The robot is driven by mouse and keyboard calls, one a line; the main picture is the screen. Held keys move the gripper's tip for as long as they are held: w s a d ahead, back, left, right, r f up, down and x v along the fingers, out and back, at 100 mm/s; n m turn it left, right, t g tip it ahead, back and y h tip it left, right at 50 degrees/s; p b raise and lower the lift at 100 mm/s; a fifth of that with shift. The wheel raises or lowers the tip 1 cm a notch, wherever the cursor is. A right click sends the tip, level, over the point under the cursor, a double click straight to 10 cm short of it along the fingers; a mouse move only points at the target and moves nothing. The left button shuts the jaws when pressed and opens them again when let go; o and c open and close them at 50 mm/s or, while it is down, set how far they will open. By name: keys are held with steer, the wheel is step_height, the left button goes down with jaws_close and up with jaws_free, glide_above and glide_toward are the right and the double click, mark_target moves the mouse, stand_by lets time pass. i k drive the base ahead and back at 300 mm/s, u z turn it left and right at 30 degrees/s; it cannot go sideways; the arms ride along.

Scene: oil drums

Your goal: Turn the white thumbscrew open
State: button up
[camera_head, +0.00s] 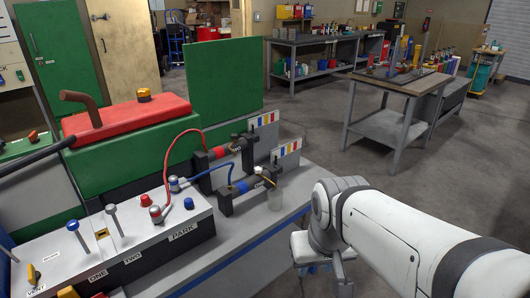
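I cannot pick out the white thumbscrew with certainty at this size. Two dark clamp-like fittings stand on the grey bench: one with a red band (217,153) at the back, one with a blue band (240,187) in front. The front one has a small yellow-and-pale part (259,171) at its right end, above a clear jar (274,199). My white arm comes in from the lower right. My gripper (322,268) hangs at its end, right of the bench and apart from the fittings. Its fingers are partly hidden and unclear, and I see nothing held.
A control box (130,252) with levers and a PARK label fills the lower left. A red hose (170,152) and a blue hose (212,168) run to the fittings. Two striped cards (286,153) stand behind. The floor right of the bench is clear up to a work table (385,125).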

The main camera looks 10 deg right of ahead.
mark_target(257, 170)
steer(key=z, duration=0.65)
steer(key=k, duration=1)
steer(key=z, duration=0.6)
steer(key=i, duration=0.75)
steer(key=u, duration=0.9)
steer(key=i, duration=1.45)
steer(key=u, duration=0.3)
